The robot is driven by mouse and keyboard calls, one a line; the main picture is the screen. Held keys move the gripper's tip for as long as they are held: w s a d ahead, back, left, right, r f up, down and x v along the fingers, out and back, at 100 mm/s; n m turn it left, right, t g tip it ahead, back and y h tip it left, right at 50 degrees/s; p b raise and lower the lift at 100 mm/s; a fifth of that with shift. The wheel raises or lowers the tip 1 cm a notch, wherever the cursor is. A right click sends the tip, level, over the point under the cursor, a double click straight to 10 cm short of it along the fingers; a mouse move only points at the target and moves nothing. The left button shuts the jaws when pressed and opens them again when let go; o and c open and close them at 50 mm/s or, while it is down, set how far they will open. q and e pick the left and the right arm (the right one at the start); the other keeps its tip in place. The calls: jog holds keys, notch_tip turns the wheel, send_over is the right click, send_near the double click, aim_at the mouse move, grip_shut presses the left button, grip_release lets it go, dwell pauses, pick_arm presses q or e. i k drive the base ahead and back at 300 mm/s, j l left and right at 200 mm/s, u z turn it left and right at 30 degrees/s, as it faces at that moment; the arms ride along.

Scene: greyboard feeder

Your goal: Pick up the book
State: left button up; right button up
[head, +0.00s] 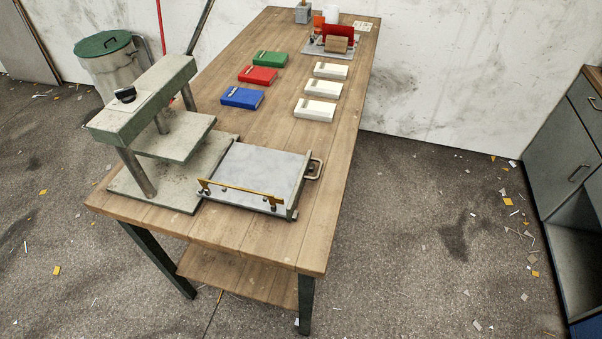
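Several book-like blocks lie flat in two columns on the wooden table (215,218) in the head view. The left column has a green book (270,58), a red book (257,75) and a blue book (242,97). The right column has three white blocks, the far one (331,70), the middle one (323,88) and the near one (315,110), which look like books or page blocks. I cannot tell which book the task names. Neither of my grippers shows in the head view.
A grey-green press (145,95) stands at the table's near left. A flat metal plate with a brass bar (262,165) lies beside it. A red-and-wood device (338,35) sits at the far end. A bin (108,65) is behind left; a cabinet (565,150) stands right. Floor right of the table is open, with scraps.

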aim_at(266, 58)
jog(key=z, duration=0.45)
jog(key=l+z, duration=0.1)
jog(key=z, duration=1.25)
jog(key=l+z, duration=0.1)
jog(key=z, duration=0.35)
jog(key=i+z, duration=0.1)
jog(key=z, duration=0.8)
jog(key=i+j+u, duration=0.1)
jog(key=i+u, duration=0.15)
jog(key=u, duration=0.15)
jog(key=i+u, duration=0.25)
jog(key=u, duration=0.15)
jog(key=i+u, duration=0.4)
jog(key=i+l+u, duration=0.15)
jog(key=u, duration=0.25)
jog(key=i+j+u, duration=0.2)
jog(key=i+u, duration=0.2)
jog(key=i, duration=0.35)
jog(key=i+u, duration=0.45)
jog(key=i, duration=0.25)
